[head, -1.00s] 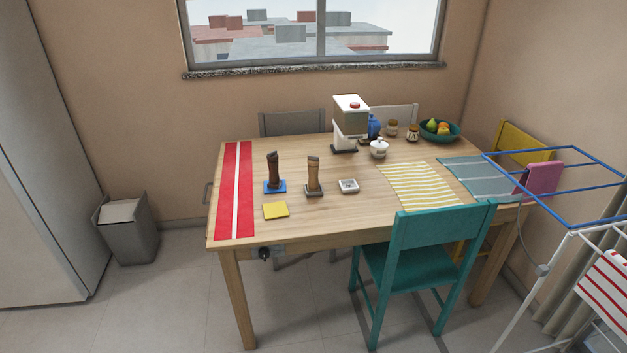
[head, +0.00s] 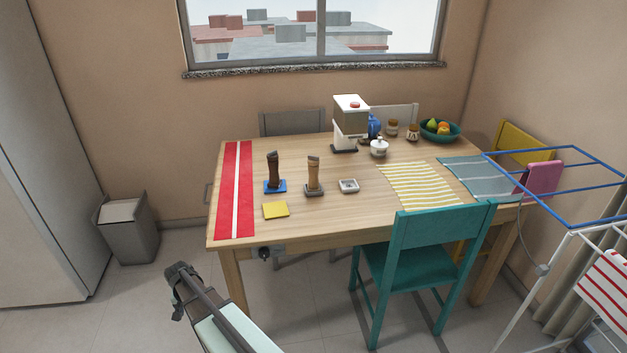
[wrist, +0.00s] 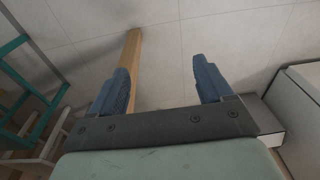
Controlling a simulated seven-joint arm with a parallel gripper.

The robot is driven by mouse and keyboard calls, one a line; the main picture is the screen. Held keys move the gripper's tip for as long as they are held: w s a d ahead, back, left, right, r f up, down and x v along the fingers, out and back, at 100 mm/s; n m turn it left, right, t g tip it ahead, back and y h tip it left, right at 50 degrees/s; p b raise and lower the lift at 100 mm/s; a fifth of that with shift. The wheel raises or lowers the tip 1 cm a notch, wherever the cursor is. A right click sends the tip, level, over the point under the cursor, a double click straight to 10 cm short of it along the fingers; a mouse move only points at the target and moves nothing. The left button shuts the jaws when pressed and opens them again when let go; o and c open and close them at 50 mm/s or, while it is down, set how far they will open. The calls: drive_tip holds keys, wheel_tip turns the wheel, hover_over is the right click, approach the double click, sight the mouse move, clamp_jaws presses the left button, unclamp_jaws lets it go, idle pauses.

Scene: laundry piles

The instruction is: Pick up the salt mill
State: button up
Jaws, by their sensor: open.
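Two wooden mills stand upright on the table (head: 330,215) in the head view: a dark brown mill (head: 273,168) on a blue square base and a lighter brown mill (head: 313,175) on a grey square base. I see no label telling which is the salt mill. My gripper (wrist: 160,72) is open and empty in the wrist view, its two blue ridged fingers apart above the floor. My arm shows at the bottom left of the head view, in front of and below the table edge, well apart from both mills. Neither mill shows in the wrist view.
A yellow square (head: 275,210) lies in front of the mills, a small white dish (head: 348,186) to their right. A red runner (head: 236,195) covers the left end. A coffee machine (head: 349,122) stands behind. A teal chair (head: 425,235) is at the front right.

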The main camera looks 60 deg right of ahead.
drive_tip(key=w+d+r+m+t+h, duration=0.1)
drive_tip(key=w+d+r+m+t, duration=0.1)
drive_tip(key=w+d+r, duration=0.75)
drive_tip(key=w+d+r+m+t+h, duration=0.1)
drive_tip(key=w+d+r+m+t, duration=0.15)
drive_tip(key=w+d+r, duration=0.65)
drive_tip(key=shift+m+g, duration=0.55)
drive_tip(key=shift+g, duration=0.2)
drive_tip(key=s+d+r, duration=0.1)
drive_tip(key=d+r, duration=0.1)
drive_tip(key=s+d+r, duration=0.4)
drive_tip(key=r, duration=0.1)
drive_tip(key=shift+s, duration=0.25)
drive_tip(key=s+d+r+m+g+h, duration=0.1)
drive_tip(key=s+d+r, duration=0.2)
drive_tip(key=d, duration=0.4)
drive_tip(key=s+d+r, duration=0.3)
drive_tip(key=d+r, duration=0.1)
drive_tip(key=d, duration=0.2)
drive_tip(key=m+g, duration=0.3)
approach(313, 159)
drive_tip(key=shift+h, duration=0.4)
drive_tip(key=x, duration=1.3)
drive_tip(key=shift+a, duration=0.2)
clamp_jaws()
